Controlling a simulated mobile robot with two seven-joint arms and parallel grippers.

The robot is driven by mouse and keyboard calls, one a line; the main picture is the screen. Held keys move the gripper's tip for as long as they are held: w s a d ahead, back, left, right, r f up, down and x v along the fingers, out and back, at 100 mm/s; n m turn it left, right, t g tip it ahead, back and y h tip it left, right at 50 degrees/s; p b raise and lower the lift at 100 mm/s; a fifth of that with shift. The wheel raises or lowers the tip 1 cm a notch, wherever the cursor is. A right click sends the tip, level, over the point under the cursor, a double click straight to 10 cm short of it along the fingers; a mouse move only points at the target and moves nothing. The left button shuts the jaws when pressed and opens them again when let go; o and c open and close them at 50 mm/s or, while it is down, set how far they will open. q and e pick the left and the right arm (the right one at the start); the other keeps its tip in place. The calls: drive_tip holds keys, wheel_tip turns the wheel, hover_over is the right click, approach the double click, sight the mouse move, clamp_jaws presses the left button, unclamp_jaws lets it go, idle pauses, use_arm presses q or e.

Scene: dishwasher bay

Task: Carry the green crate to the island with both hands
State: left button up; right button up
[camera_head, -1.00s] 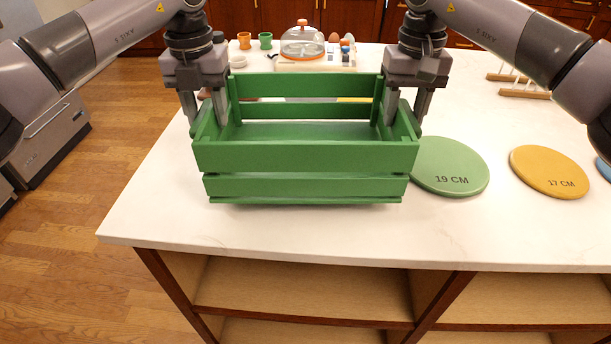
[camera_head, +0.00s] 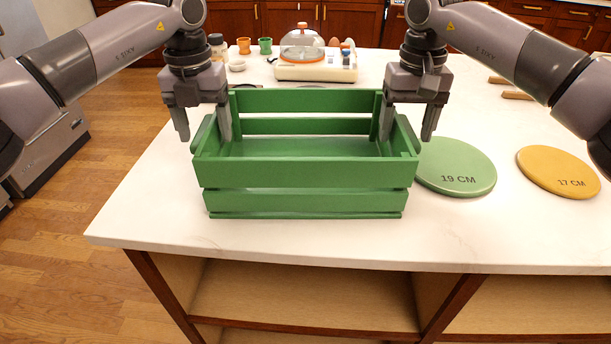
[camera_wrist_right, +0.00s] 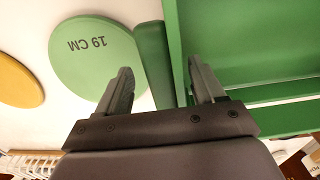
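The green crate (camera_head: 300,172) sits level on the white island top (camera_head: 160,215), near its front edge. It looks empty; part of its floor is hidden by the front slats. My left gripper (camera_head: 204,136) is open, its fingers spread on either side of the crate's left end. My right gripper (camera_head: 407,137) is open at the right end, one finger inside and one outside. In the right wrist view, the right fingers (camera_wrist_right: 163,82) stand apart with the crate's green end bar (camera_wrist_right: 154,62) between them and visible gaps.
A green 19 CM disc (camera_head: 455,166) lies close to the crate's right end, and a yellow 17 CM disc (camera_head: 558,172) lies farther right. A white appliance with a clear dome (camera_head: 302,45) and small cups (camera_head: 265,45) stand behind. The counter left of the crate is clear.

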use_arm(q)
drive_tip(key=shift+d, duration=0.1)
use_arm(e)
drive_tip(key=shift+a, duration=0.1)
use_arm(q)
drive_tip(key=shift+r, duration=0.2)
use_arm(e)
drive_tip(key=shift+a, duration=0.1)
drive_tip(key=shift+r, duration=0.6)
use_arm(q)
wheel_tip(320, 180, up, 12)
drive_tip(key=shift+f, duration=0.2)
use_arm(e)
wheel_tip(320, 180, up, 11)
drive_tip(key=shift+f, duration=0.1)
